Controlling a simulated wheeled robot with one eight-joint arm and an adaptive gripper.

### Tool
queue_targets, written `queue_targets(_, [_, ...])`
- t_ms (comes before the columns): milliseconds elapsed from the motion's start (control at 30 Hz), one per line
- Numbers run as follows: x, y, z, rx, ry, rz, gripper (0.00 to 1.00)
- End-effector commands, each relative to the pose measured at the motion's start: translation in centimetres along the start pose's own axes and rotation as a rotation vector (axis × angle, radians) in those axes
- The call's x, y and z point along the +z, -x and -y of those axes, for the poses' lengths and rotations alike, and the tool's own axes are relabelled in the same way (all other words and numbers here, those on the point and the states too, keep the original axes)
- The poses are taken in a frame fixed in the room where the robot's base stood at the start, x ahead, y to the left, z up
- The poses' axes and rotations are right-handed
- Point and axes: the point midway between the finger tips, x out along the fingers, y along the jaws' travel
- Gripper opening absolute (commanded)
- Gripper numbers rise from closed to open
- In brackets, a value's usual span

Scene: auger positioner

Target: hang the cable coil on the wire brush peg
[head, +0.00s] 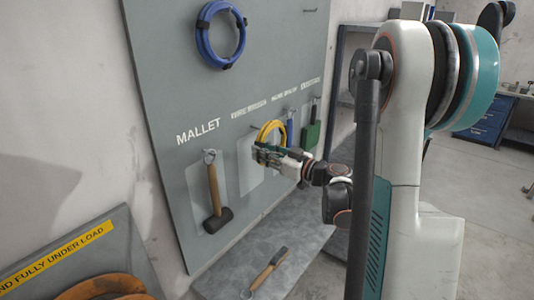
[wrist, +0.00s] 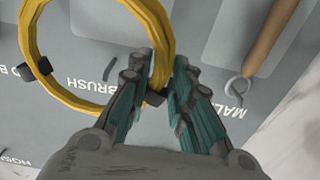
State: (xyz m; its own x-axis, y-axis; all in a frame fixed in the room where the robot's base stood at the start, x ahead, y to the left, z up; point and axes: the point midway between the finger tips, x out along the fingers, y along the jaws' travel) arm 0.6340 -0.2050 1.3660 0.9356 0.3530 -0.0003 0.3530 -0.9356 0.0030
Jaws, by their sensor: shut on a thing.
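The yellow cable coil (head: 270,131) is held upright in front of the tool board, by the wire brush place. My gripper (head: 262,152) is shut on the coil's lower edge. In the wrist view the coil (wrist: 32,62) is a ring with dark ties, and my gripper's fingers (wrist: 160,88) pinch its rim. A small dark peg (wrist: 110,73) above the BRUSH label shows through the ring's opening. I cannot tell whether the ring is around the peg or only in front of it.
A mallet (head: 213,190) hangs left of the coil, and a blue coil (head: 221,35) hangs higher up. A green-headed tool (head: 311,135) hangs to the right. A wooden-handled tool (head: 265,272) lies on the grey bench (head: 310,240) below.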

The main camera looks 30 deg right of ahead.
Motion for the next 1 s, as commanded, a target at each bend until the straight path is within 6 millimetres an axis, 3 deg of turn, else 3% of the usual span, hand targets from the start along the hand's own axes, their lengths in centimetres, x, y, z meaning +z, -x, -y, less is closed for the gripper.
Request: queue_targets(1000, [0.5,-5.3,0.0,0.0,0.0,-0.001,0.0])
